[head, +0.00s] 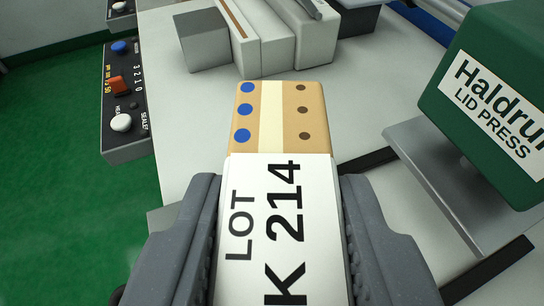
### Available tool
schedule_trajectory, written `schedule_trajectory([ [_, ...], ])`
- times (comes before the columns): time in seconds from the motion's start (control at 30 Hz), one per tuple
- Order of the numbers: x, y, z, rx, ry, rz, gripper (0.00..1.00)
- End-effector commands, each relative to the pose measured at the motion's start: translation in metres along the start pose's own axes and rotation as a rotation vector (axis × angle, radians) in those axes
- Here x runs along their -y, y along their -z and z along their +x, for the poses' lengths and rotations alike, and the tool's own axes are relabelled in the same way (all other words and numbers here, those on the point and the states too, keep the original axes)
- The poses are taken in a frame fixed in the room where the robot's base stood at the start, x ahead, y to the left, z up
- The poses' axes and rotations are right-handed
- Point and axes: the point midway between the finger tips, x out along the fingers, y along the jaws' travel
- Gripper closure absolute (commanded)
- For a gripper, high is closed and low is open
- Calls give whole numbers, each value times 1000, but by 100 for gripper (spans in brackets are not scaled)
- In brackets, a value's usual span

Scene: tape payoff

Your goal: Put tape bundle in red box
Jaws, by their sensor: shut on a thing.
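The tape bundle (270,120) is a tan block with a cream middle stripe, blue dots on its left side and brown dots on its right. A white label reading "LOT K 214" covers its near part, and its near end runs out of the picture. My gripper (279,190) is shut on the bundle, one grey finger on each side. The bundle's far end points away over the pale worktop. No red box is in view.
A green lid press (490,100) marked "Haldrum" with a grey plate (470,180) stands at the right. A dark control panel (122,95) with knobs is at the left edge. Grey and white blocks (265,40) stand behind. Green floor (60,190) shows left.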

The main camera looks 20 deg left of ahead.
Motion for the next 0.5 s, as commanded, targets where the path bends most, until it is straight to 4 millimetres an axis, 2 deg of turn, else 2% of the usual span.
schedule_trajectory([
  [0.17, -4, -6, 22, 2, 128, -59, 94],
  [0.5, 8, -46, 44, 2, 345, -141, 94],
])
